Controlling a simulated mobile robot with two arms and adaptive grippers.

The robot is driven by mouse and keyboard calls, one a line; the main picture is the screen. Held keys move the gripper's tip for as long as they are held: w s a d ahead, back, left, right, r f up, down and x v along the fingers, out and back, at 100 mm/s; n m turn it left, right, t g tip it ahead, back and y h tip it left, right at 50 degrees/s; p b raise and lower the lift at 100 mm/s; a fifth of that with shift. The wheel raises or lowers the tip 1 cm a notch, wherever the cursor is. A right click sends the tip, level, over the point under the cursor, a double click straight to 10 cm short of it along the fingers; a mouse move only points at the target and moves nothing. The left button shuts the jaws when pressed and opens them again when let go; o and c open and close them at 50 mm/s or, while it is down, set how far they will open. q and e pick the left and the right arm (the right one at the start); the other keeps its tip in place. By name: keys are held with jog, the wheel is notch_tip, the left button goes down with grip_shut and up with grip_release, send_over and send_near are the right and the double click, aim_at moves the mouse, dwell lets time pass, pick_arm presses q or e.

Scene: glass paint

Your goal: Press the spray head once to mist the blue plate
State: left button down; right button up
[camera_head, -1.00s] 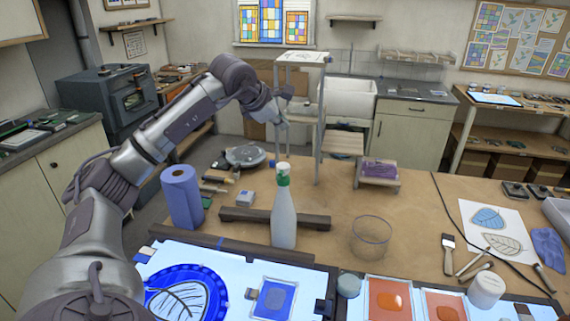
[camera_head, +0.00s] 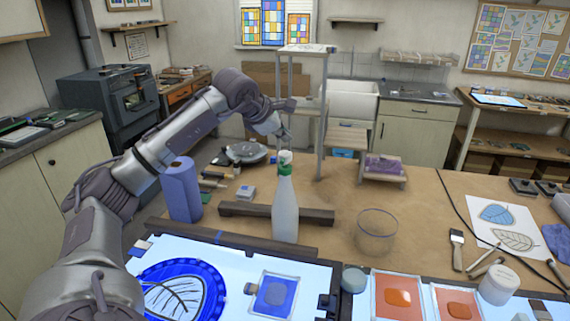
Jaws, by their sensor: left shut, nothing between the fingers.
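The spray bottle (camera_head: 285,211) stands upright on the brown workbench, behind the lit panel. Its body is translucent white, with a green collar and a white spray head (camera_head: 285,157) on top. My left gripper (camera_head: 285,143) is shut and empty. It points down right above the spray head, and I cannot tell whether it touches it. The round blue plate (camera_head: 211,277) lies on the lit panel at the lower left, with a white leaf drawing on it, partly hidden by my left arm. My right gripper is out of view.
A dark wooden bar (camera_head: 243,210) lies behind the bottle. A clear glass bowl (camera_head: 376,232) stands to its right and a blue paper roll (camera_head: 182,190) to its left. A small blue square (camera_head: 275,294) and orange trays (camera_head: 399,297) lie in front.

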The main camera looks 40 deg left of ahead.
aim_at(284, 154)
pick_arm(q)
jog(key=shift+f+b, duration=0.35)
jog(key=shift+f, duration=0.5)
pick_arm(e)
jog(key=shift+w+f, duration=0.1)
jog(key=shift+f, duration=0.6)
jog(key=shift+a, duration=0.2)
pick_arm(q)
jog(key=shift+f+b, duration=0.3)
jog(key=shift+f, duration=0.1)
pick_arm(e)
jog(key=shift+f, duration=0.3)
pick_arm(q)
jog(key=shift+f+b, duration=0.6)
jog(key=shift+f, duration=0.2)
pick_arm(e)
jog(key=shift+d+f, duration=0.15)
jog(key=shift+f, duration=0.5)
pick_arm(q)
jog(key=shift+r, duration=0.1)
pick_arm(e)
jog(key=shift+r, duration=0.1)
pick_arm(q)
jog(key=shift+r+p, duration=1.05)
jog(key=shift+r, duration=0.05)
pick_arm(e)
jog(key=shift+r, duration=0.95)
